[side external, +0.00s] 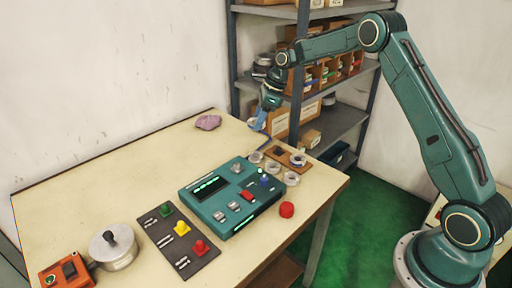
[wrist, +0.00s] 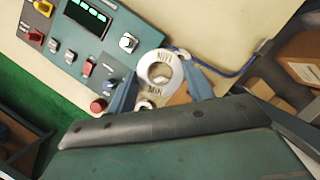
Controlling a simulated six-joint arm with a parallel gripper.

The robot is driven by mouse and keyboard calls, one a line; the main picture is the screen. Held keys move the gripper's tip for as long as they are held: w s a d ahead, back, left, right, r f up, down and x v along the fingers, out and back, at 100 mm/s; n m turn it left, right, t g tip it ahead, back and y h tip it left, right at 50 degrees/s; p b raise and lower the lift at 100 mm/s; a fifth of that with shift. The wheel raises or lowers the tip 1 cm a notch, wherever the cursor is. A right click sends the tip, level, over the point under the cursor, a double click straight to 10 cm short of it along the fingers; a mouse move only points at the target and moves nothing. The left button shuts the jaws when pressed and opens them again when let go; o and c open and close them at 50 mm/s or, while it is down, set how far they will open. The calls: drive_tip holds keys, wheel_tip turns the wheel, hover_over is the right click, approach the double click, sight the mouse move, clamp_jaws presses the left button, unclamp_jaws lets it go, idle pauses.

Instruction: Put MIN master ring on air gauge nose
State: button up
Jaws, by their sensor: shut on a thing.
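In the wrist view a pale metal ring marked MIN (wrist: 147,72) sits between the two blue-grey fingers of my gripper (wrist: 160,88). The gripper is shut on it, and its hole faces the camera. In the side view my gripper (side external: 261,120) is above the back right part of the table; the held ring cannot be made out there. The teal gauge console (side external: 209,211) with a lit display stands on the table below and in front; it also shows in the wrist view (wrist: 71,52). I cannot clearly make out the air gauge nose.
Several metal rings (side external: 291,179) lie by a wooden board near the console's back right. A red button (side external: 287,209) stands near the right edge. Shelves stand behind.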

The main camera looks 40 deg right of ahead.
sight(238, 163)
drive_tip(key=a+f+n, duration=0.1)
drive_tip(key=a, duration=0.2)
drive_tip(key=a+f+n, duration=0.1)
drive_tip(key=a, duration=0.2)
drive_tip(key=a+f, duration=0.2)
drive_tip(key=a, duration=0.1)
drive_tip(key=shift+s+a+f+n+g+y, duration=0.1)
drive_tip(key=shift+s+a+n+g+y, duration=0.15)
drive_tip(key=shift+a+n+g+y, duration=0.15)
drive_tip(key=shift+f, duration=0.2)
drive_tip(key=shift+d+f, duration=0.1)
drive_tip(key=shift+f, duration=1.7)
drive_tip(key=shift+f, duration=1.75)
idle(1.2)
drive_tip(key=o, duration=1.2)
drive_tip(key=shift+o, duration=0.2)
drive_tip(key=shift+r, duration=3.75)
